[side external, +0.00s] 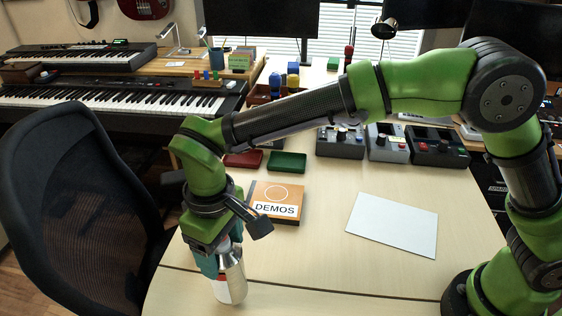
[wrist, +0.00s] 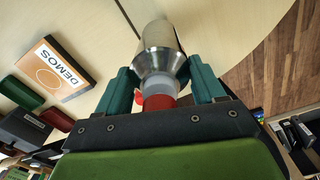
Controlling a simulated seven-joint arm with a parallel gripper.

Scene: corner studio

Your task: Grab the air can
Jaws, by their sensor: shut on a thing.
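The air can (side external: 231,283) is a silver can, with white and red showing low on it in the side external view. It is roughly upright near the left front edge of the table. In the wrist view its silver body (wrist: 160,48) narrows to a grey collar and a red top. My gripper (side external: 221,264), with teal fingers, is shut on the can from above. In the wrist view my gripper (wrist: 161,72) has one finger on each side of the can's shoulder. I cannot tell whether the can's base touches the table.
An orange DEMOS box (side external: 275,202) lies behind the can, with a white sheet (side external: 392,224) to the right. Red (side external: 243,159) and green (side external: 287,162) trays and control boxes (side external: 341,142) stand farther back. A black chair (side external: 80,215) is close on the left. The table's front middle is clear.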

